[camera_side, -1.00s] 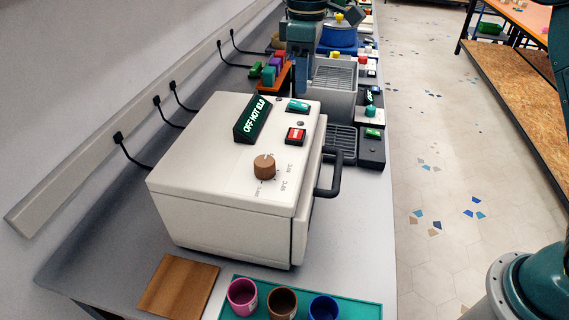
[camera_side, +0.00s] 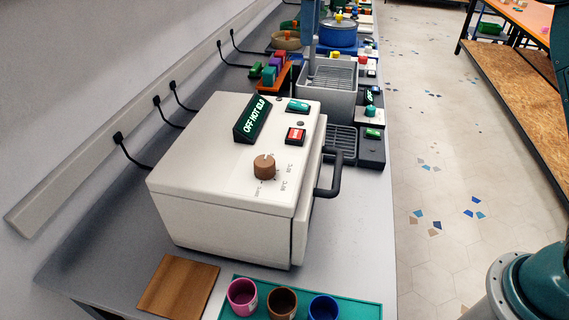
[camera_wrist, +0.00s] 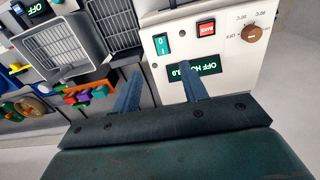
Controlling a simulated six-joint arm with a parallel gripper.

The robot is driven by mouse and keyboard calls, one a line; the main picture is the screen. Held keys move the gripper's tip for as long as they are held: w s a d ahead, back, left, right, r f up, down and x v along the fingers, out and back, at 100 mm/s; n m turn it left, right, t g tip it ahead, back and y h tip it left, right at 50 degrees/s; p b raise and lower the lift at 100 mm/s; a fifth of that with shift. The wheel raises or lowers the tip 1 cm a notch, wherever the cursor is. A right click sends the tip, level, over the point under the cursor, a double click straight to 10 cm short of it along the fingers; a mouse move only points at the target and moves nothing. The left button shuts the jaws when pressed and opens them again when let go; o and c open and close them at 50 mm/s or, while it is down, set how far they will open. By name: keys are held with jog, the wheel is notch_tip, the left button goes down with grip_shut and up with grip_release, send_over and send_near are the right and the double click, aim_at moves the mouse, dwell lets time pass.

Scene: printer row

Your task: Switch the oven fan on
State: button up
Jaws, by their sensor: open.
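The white oven-like box (camera_side: 215,170) stands on the bench in the side view. In the wrist view the green rocker (camera_wrist: 162,44), marked 0 and I, the red switch (camera_wrist: 207,28) and the display (camera_wrist: 195,68) show upside down. My gripper (camera_wrist: 159,76) is open and empty. One finger overlaps the display's edge in the picture; the other is over the grey surface beside the box. Contact cannot be told.
A black handle (camera_side: 330,178) sticks out from the box's front. A grey basin (camera_side: 335,105) and colored blocks (camera_side: 270,70) stand behind it. A wooden board (camera_side: 178,287) and several cups on a teal tray (camera_side: 360,310) lie in front. Black cables run along the wall.

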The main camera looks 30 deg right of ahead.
jog(key=s+d+r+m+t, duration=0.25)
jog(key=s+d, duration=0.45)
jog(key=s, duration=0.4)
jog(key=s+d+f+m, duration=0.2)
jog(key=s, duration=0.4)
jog(key=s+d+f+m+t, duration=0.1)
jog(key=s+d+m, duration=0.1)
jog(key=s, duration=0.5)
jog(key=shift+d+f, duration=0.35)
jog(key=shift+d, duration=0.35)
jog(key=shift+t, duration=0.25)
jog(key=w+a+r+n+g, duration=0.1)
jog(key=w+a+r+n, duration=0.15)
jog(key=w, duration=0.45)
jog(key=w+a+r+n+g, duration=0.1)
jog(key=w+a+r, duration=0.15)
jog(key=w, duration=0.45)
jog(key=w+a+f+n+g, duration=0.2)
jog(key=w+a+f+n, duration=0.1)
jog(key=w+a, duration=0.4)
jog(key=w+f, duration=0.1)
jog(key=w, duration=0.2)
jog(key=shift+w+a+f, duration=0.15)
jog(key=shift+w+a, duration=0.1)
jog(key=shift+a, duration=0.15)
